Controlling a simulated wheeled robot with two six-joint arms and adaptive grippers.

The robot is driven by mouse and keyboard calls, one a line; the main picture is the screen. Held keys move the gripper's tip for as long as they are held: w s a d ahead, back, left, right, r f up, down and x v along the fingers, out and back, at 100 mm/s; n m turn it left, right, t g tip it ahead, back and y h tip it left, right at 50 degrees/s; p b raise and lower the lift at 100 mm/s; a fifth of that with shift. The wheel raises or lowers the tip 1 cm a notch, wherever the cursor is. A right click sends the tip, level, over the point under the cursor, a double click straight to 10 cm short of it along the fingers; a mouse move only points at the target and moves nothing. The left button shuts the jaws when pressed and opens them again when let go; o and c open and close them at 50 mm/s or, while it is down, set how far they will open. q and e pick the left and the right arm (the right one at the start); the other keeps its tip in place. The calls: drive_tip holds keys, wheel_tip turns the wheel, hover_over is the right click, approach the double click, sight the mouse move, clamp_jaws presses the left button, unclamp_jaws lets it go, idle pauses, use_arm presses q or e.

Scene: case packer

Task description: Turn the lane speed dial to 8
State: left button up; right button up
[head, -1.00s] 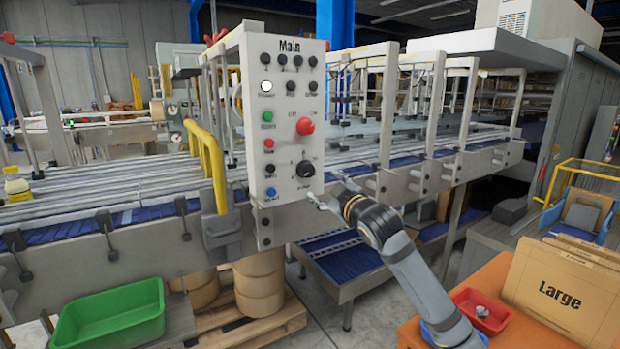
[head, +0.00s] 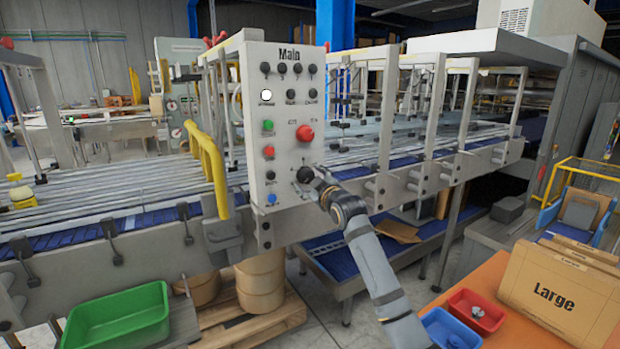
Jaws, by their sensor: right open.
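The black lane speed dial (head: 305,174) is the large knob low on the right of the grey Main control panel (head: 283,226). Its scale marks are too small to read, and its pointer is partly hidden by the gripper. My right gripper (head: 317,180) is open, reaching up from the lower right. Its fingertips are at the dial's right edge; I cannot tell whether they touch it. A pale piece at the bottom left edge looks like part of my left gripper (head: 50,330); its jaws cannot be made out.
A red mushroom button (head: 305,133) sits just above the dial. A column of coloured buttons, including a blue one (head: 271,198), is to its left. A yellow rail (head: 207,160) stands left of the panel. A green bin (head: 118,318) is lower left, a Large carton (head: 560,295) lower right.

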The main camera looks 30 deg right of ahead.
drive_tip(key=c, duration=1.2)
drive_tip(key=shift+o, duration=0.2)
drive_tip(key=shift+m, duration=0.3)
